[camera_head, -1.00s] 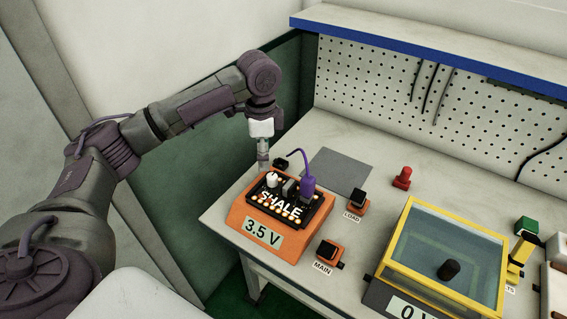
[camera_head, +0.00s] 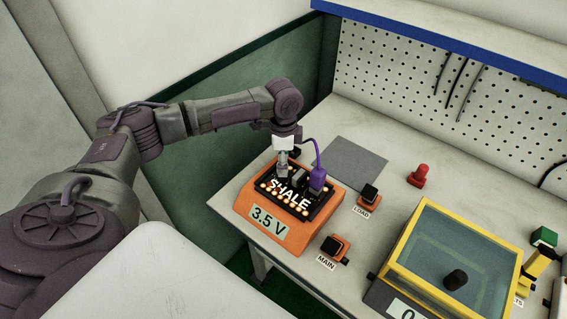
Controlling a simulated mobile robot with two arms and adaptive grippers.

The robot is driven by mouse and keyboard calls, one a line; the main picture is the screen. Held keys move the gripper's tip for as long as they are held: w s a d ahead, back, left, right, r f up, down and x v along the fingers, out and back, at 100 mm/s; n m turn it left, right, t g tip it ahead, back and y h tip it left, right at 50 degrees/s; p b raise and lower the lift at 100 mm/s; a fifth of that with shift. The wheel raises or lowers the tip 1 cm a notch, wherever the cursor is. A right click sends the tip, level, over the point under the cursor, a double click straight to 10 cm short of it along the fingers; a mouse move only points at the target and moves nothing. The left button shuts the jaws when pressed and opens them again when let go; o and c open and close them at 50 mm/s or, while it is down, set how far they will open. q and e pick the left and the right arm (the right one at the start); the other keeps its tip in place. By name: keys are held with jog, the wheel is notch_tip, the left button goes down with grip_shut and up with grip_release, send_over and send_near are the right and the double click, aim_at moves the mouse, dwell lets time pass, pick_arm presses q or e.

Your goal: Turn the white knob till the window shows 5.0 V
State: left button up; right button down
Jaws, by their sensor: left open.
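An orange power unit (camera_head: 246,211) stands near the left end of the bench, and its window (camera_head: 268,222) shows 3.5 V. On top is a black board (camera_head: 303,208) marked SHALE, with a purple plug (camera_head: 317,179) and cable. My left gripper (camera_head: 282,170) points down over the back left part of the board, where the white knob stood in the earlier frame. It hides the knob, and I cannot tell whether its fingers touch it. The gripper is open. My right gripper is not in view.
An orange MAIN switch (camera_head: 335,247) and a LOAD switch (camera_head: 369,194) stand to the right. A yellow-framed clear-lidded box (camera_head: 404,243) is at the lower right. A grey mat (camera_head: 352,160) and a red part (camera_head: 418,176) lie behind, before the pegboard (camera_head: 400,80).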

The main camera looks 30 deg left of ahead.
pick_arm(q)
jog(key=shift+f, duration=0.85)
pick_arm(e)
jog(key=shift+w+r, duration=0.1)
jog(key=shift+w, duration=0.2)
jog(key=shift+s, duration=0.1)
pick_arm(q)
jog(key=shift+c, duration=1.7)
grip_shut()
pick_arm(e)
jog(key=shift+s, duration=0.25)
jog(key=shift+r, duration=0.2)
